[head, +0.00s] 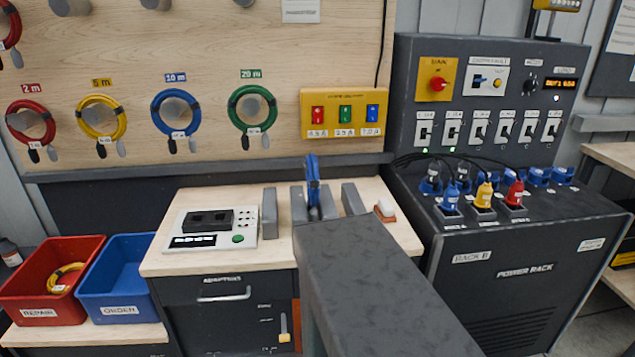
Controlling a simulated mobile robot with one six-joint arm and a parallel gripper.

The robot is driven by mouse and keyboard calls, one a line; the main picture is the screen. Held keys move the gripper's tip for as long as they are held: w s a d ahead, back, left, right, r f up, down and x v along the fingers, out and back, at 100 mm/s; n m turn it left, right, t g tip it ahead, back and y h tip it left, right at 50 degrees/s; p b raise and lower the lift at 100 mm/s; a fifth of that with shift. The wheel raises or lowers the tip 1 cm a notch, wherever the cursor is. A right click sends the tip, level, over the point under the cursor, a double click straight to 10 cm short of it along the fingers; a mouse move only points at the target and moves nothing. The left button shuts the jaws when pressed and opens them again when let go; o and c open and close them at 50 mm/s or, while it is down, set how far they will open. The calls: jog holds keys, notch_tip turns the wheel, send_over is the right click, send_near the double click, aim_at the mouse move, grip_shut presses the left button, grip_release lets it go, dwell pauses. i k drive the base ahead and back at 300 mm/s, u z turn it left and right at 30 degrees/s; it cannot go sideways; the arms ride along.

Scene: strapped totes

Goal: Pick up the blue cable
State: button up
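A coiled blue cable (156,113) with a dark wrap and hanging plugs hangs on a grey peg under the "10 m" label on the wooden wall panel.
Red, yellow and green coils (236,117) hang beside the blue one. A blue ORDER bin (120,311) looks empty; a red REPAIR bin (38,313) holds a yellow coil. The power rack (520,270) stands right.

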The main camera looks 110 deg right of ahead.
aim_at(312, 180)
jog(key=z, duration=0.1)
jog(key=k, duration=1.05)
jog(key=z, duration=0.45)
